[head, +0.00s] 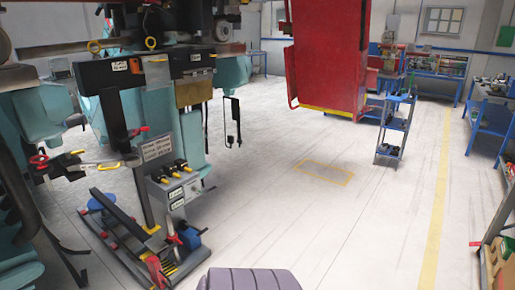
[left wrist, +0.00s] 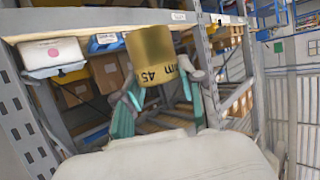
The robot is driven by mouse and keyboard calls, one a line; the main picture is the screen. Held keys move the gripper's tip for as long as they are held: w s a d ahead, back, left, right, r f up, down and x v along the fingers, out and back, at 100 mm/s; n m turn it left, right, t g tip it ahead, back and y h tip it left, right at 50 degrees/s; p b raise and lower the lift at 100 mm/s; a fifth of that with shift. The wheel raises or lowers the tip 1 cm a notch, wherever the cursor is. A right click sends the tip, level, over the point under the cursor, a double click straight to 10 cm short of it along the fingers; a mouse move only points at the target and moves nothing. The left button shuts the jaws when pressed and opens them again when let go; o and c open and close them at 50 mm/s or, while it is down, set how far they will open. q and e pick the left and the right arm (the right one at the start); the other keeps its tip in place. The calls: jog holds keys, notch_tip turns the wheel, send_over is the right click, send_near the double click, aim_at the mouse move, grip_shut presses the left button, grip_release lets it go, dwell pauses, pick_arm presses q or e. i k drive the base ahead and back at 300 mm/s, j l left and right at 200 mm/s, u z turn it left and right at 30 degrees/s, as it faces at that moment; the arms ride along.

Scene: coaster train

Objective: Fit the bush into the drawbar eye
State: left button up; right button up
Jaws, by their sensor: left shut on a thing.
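The bush (left wrist: 152,52) is a short brass-yellow cylinder with dark "45 mm" lettering that reads upside down. It shows large in the left wrist view, with its far end out of sight. My left gripper (left wrist: 158,82) is shut on it, with one grey and teal finger at each side. The bush is held in the air, and no contact with another part shows. I cannot make out the drawbar eye for sure in either view. Neither the bush nor my left gripper can be picked out in the head view. My right gripper is not in view.
A rack (left wrist: 205,70) with boxes and bins stands behind the bush. In the head view, machinery with hanging tools (head: 150,65) crowds the left, above a low floor stand (head: 125,240). A red body (head: 328,55) hangs beyond. A blue trolley (head: 396,125) stands right; the middle floor is clear.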

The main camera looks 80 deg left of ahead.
aim_at(134, 163)
jog(key=j+u, duration=0.2)
jog(key=u, duration=0.2)
jog(key=k+j+u, duration=0.1)
jog(key=j+u, duration=0.15)
jog(key=u, duration=0.15)
jog(key=j+u, duration=0.25)
jog(key=u, duration=0.2)
jog(key=j+u, duration=0.25)
jog(key=u, duration=0.15)
jog(key=j+u, duration=0.2)
jog(key=u, duration=0.2)
jog(key=i, duration=0.05)
